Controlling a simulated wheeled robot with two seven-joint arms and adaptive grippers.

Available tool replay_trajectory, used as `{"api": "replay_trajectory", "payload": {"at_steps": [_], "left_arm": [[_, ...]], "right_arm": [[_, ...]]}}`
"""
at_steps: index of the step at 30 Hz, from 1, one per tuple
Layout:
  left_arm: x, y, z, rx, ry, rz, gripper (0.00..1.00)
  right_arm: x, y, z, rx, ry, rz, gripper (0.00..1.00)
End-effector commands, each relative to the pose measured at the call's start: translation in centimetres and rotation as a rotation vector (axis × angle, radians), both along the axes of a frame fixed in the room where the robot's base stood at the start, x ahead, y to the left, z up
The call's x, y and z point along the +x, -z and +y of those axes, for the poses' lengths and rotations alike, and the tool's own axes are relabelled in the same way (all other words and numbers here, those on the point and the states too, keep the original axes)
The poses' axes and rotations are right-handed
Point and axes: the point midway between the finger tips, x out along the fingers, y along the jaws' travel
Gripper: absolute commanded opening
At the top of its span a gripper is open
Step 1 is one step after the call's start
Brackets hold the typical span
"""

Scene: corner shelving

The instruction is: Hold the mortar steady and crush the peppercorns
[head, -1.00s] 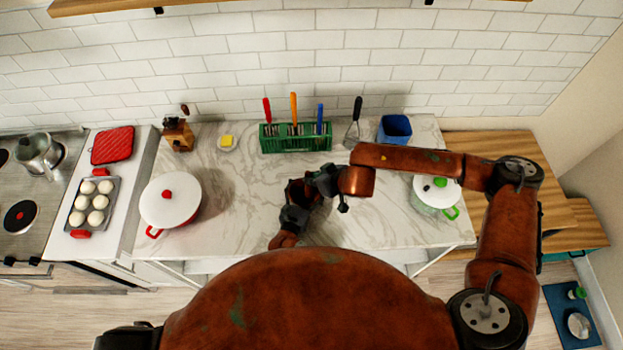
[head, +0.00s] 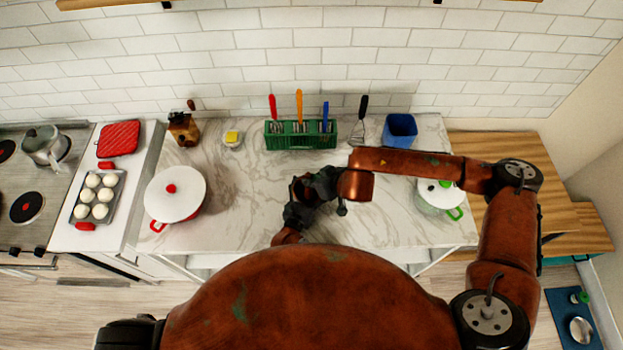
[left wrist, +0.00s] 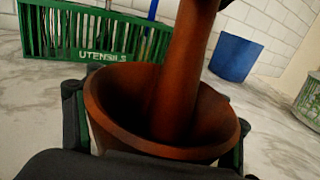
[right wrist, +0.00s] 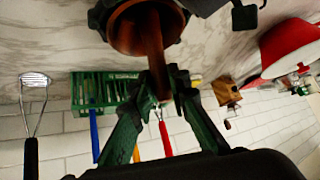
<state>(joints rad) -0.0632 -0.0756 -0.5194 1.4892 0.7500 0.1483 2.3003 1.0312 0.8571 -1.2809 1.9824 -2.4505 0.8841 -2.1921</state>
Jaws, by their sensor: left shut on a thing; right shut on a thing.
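The mortar (left wrist: 105,118) is a reddish-brown wooden bowl. In the left wrist view it stands between the fingers of my left gripper (left wrist: 158,128), which is shut on it. My left gripper shows in the head view (head: 297,213) over the counter. The pestle (left wrist: 183,65), of the same brown, stands slightly tilted with its lower end inside the mortar. My right gripper (right wrist: 166,88) is shut on the pestle's upper part, above the mortar; it also shows in the head view (head: 326,181). The peppercorns are not visible; the mortar's inside is dark.
A green utensil rack (head: 300,140) stands behind the grippers, with a blue container (head: 399,130) to its right. A white-lidded red pot (head: 175,195) is left, a green-handled pot (head: 440,198) right beneath my right arm. The marble counter (head: 240,180) between is mostly clear.

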Motion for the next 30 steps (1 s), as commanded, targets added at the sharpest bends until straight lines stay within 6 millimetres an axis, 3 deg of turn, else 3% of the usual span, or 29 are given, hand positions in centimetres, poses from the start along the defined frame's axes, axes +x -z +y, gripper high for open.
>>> {"api": "replay_trajectory", "payload": {"at_steps": [17,30], "left_arm": [[0.0,-0.1,0.0,-0.001,0.0,-0.002,0.39],[0.0,-0.1,0.0,-0.001,0.0,-0.002,0.39]], "right_arm": [[0.0,2.0,0.0,0.0,0.0,0.0,0.0],[0.0,0.9,0.0,0.001,-0.001,0.0,0.0]]}}
